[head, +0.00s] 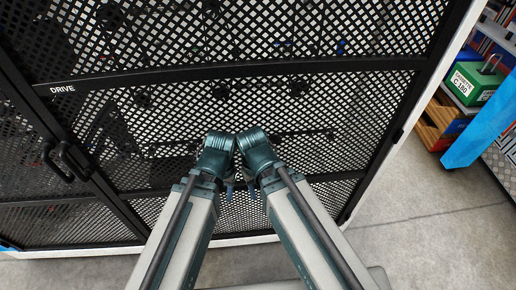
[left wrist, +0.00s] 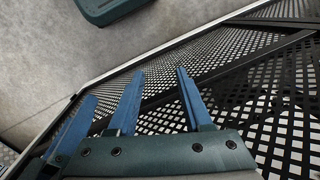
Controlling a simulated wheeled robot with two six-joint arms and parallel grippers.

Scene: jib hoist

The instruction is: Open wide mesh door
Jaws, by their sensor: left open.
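The wide mesh door (head: 300,110) is a black perforated panel in a black frame and fills most of the head view. It looks shut. Its black pull handle (head: 73,160) is at its left edge, beside a second handle (head: 50,160) on the neighbouring mesh panel. My left gripper (head: 229,190) is in front of the door's lower middle, well right of the handles; in the left wrist view it is open and empty (left wrist: 160,72), over mesh. My right gripper (head: 252,190) is close beside it; its jaw gap is unclear.
Grey floor (head: 420,220) is clear at the lower right. Shelving with a green "CASSETTE" box (head: 472,82) and a blue panel (head: 482,122) stands to the right. Dark machinery shows behind the mesh.

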